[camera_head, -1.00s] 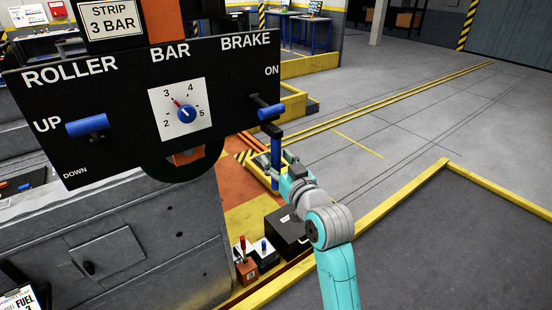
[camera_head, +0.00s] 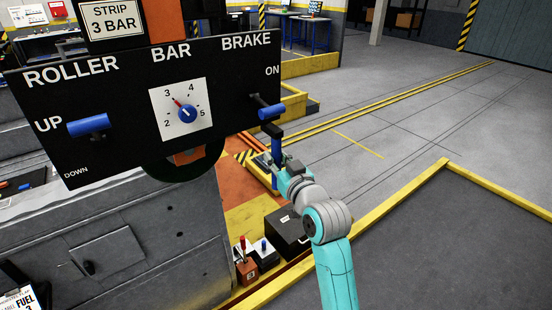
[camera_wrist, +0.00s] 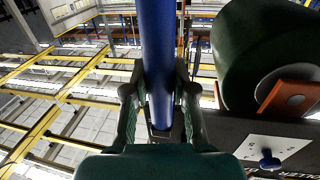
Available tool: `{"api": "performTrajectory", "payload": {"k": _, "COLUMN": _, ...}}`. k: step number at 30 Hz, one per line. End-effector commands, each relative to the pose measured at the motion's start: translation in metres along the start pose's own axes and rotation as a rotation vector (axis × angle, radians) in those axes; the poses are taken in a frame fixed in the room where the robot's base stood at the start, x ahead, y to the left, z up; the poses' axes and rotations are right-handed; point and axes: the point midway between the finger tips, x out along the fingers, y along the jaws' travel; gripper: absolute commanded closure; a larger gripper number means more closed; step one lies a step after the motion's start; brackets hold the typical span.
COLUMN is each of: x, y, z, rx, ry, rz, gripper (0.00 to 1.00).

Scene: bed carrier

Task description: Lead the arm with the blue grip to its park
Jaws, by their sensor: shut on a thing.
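The blue grip (camera_head: 276,153) is an upright blue bar hanging from a dark arm (camera_head: 272,130) just right of the black control panel. My gripper (camera_head: 277,172) is at the lower part of the grip, at the end of my teal arm. In the wrist view the blue grip (camera_wrist: 158,60) runs down between the two dark fingers of my gripper (camera_wrist: 160,100), which are closed around it. The arm's park cannot be made out in these views.
The black panel (camera_head: 130,150) carries blue ROLLER and BRAKE handles and a BAR dial (camera_head: 187,113). A dark green roller (camera_wrist: 265,55) is close to the right in the wrist view. A black box (camera_head: 285,232) stands below my arm. Open grey floor (camera_head: 400,130) lies to the right.

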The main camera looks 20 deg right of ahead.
Motion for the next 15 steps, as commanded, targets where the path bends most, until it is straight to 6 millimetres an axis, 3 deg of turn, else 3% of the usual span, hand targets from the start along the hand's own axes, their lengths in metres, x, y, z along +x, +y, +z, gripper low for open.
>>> {"api": "performTrajectory", "payload": {"k": 8, "x": 0.009, "y": 0.054, "z": -0.001, "rx": -0.002, "ry": 0.001, "rz": 0.016, "gripper": 1.00}}
{"api": "performTrajectory", "payload": {"k": 15, "x": 0.024, "y": 0.132, "z": -0.002, "rx": -0.002, "ry": 0.001, "rz": 0.018, "gripper": 1.00}}
